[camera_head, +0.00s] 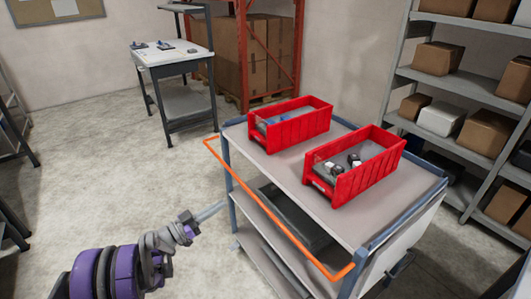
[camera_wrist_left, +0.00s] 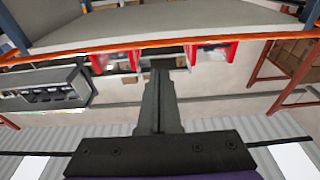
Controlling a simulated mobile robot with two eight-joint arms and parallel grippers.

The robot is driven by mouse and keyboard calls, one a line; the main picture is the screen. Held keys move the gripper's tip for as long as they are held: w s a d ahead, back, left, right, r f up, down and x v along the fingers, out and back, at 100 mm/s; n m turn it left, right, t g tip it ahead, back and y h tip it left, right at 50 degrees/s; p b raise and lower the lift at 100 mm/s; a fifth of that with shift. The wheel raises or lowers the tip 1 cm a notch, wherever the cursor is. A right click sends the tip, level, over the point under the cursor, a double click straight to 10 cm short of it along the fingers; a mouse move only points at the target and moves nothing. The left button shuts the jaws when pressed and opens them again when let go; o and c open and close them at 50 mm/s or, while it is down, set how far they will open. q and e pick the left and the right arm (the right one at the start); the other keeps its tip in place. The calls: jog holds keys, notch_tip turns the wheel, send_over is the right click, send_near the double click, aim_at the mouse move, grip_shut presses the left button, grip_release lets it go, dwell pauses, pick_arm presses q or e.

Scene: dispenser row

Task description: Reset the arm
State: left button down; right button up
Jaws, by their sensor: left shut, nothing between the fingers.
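My left arm comes in from the lower left in the head view. Its gripper (camera_head: 208,212) is out to the left of the cart, near the orange handle and apart from it. In the left wrist view the gripper's fingers (camera_wrist_left: 161,72) are shut together with nothing between them. My right gripper does not show in either view.
A cart (camera_head: 290,172) with an orange handle (camera_head: 278,212) carries two red bins, one at the back (camera_head: 298,127) and one at the front right (camera_head: 362,178) holding dark and white items. Shelves (camera_head: 460,80) stand at right. A workbench (camera_head: 168,55) stands behind.

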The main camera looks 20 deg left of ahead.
pick_arm(q)
jog(key=s+d+r+n+g+y+p, duration=0.2)
jog(key=s+d+g, duration=0.2)
jog(key=d, duration=0.4)
jog(key=s+d+r+n+g+y+p, duration=0.15)
jog(key=s+d+g, duration=0.25)
jog(key=d, duration=0.5)
jog(key=s+r+n+g+y+p, duration=0.1)
jog(key=s+n+y+p, duration=0.1)
jog(key=s, duration=0.8)
jog(key=s+a+r+n+g+y+p, duration=0.1)
jog(key=s+n+y+p, duration=0.1)
jog(key=s+y+p, duration=0.2)
jog(key=s+y, duration=0.3)
jog(key=s, duration=0.4)
jog(key=shift+s+r, duration=0.15)
jog(key=shift+r, duration=0.1)
